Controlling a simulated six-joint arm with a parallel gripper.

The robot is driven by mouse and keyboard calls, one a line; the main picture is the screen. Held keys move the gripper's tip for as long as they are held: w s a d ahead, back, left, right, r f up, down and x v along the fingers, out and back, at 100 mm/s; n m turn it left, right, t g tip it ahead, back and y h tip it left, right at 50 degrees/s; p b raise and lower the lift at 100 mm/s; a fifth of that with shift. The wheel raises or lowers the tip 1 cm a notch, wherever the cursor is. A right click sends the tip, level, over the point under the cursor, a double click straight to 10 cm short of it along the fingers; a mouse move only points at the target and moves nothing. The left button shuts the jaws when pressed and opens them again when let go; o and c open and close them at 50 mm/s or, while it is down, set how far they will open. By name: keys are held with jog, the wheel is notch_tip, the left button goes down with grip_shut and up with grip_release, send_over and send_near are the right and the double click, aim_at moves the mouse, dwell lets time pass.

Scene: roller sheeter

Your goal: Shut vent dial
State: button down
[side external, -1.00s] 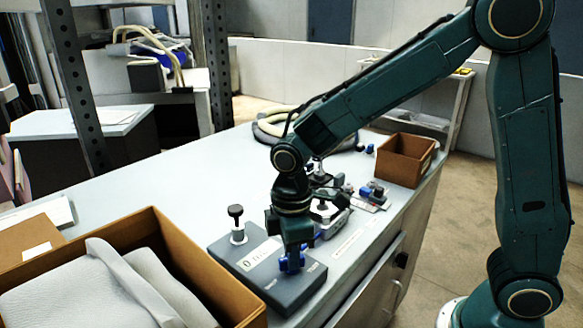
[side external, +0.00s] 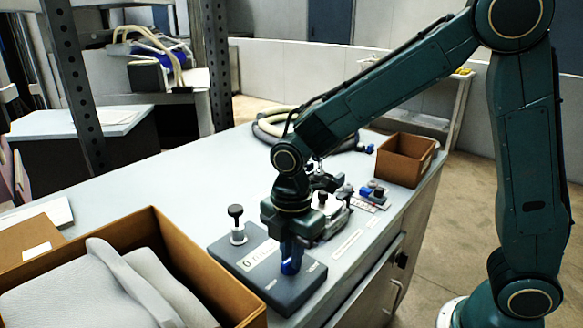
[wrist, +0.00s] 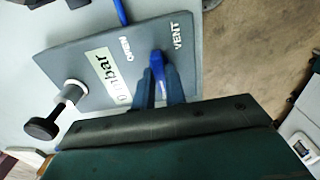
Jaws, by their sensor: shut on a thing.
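The vent dial is a blue knob (side external: 290,267) on a dark grey panel (side external: 240,265). In the wrist view the blue knob (wrist: 157,62) lies near the printed words OPEN and VENT. My gripper (side external: 291,258) points down over the panel and is shut on the knob. In the wrist view my two fingers (wrist: 158,88) sit on either side of it and hide part of it. The panel (wrist: 75,45) also carries a label ending in "mbar" and a black-topped post (wrist: 58,112).
A brown box with grey cloth (side external: 205,257) stands at the front left, close to the panel. Clamp-like fittings (side external: 335,215) stand just behind my gripper. A small brown bin (side external: 405,160) is at the back right. The left middle of the bench is clear.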

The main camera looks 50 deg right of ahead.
jog(key=c, duration=1.4)
grip_release()
jog(key=shift+c, duration=0.2)
jog(key=shift+r, duration=0.1)
notch_tip(320, 180, up, 14)
jog(key=s+d+m+t, duration=0.5)
jog(key=s+d+m, duration=0.7)
jog(key=s+m, duration=0.4)
jog(key=shift+s+m+t, duration=0.3)
jog(key=shift+m, duration=0.8)
